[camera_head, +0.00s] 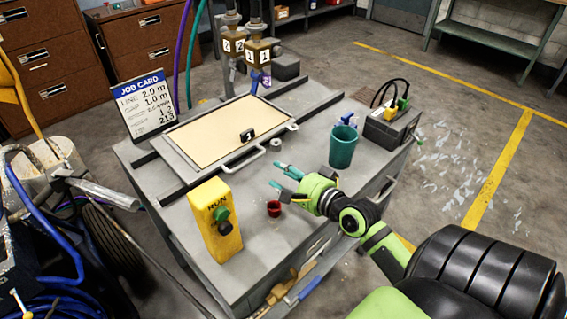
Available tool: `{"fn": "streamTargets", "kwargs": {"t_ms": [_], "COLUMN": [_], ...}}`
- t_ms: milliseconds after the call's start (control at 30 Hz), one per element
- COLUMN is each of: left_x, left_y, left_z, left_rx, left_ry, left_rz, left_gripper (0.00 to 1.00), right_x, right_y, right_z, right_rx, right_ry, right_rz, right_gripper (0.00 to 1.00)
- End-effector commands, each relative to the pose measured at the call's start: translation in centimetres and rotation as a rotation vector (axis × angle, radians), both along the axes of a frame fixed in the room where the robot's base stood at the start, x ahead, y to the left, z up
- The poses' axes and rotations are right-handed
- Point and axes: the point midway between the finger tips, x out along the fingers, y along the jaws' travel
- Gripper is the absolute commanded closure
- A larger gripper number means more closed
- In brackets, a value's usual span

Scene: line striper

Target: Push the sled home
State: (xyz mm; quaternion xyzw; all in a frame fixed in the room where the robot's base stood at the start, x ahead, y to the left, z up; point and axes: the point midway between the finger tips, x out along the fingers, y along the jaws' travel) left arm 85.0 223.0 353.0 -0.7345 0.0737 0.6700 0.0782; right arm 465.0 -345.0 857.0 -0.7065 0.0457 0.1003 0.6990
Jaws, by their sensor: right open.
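The sled appears to be the flat grey frame (175,157) holding a beige panel (215,131). It lies between dark rails on top of the grey bench (290,238). A pale bar handle (241,162) is on its near edge. My right gripper (277,176) is open and empty above the bench top, to the right of the handle and nearer the camera. Its teal-tipped fingers point left, apart from the sled. I cannot tell whether the sled touches any stop at the far end. My left gripper is out of view.
A yellow RUN box (214,218) and a small red cup (273,208) stand on the near bench. A green cup (343,146) and a grey box with cables (390,127) are at right. A job card (146,102) stands at the left. Bench top between sled and RUN box is clear.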

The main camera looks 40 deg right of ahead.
Motion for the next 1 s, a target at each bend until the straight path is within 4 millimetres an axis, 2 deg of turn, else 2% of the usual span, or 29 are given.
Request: {"fn": "streamTargets", "kwargs": {"t_ms": [67,200,333,433,500,600,767,1000], "left_x": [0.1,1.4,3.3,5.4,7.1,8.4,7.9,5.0], "left_y": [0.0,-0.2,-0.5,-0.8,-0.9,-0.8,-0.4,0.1], "left_z": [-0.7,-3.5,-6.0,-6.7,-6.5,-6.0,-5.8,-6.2], "left_rx": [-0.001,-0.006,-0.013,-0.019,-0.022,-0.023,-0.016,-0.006], "left_ry": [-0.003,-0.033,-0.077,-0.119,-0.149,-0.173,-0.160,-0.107], "left_rz": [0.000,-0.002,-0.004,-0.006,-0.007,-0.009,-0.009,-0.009], "left_gripper": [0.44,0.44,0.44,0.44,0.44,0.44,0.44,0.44], "right_x": [0.5,2.9,4.8,5.3,5.5,6.2,8.4,10.9], "right_y": [-0.2,-0.6,-0.1,0.3,0.6,1.2,2.3,3.6], "right_z": [-0.6,-2.5,-2.8,-2.0,-1.5,-1.2,-1.6,-2.3], "right_rx": [0.004,0.035,0.067,0.076,0.078,0.082,0.083,0.082], "right_ry": [0.006,0.042,0.040,0.019,0.007,0.004,0.003,0.006], "right_rz": [0.009,0.101,0.249,0.340,0.375,0.390,0.387,0.385], "right_gripper": [0.57,0.57,0.57,0.57,0.57,0.57,0.57,0.57]}}
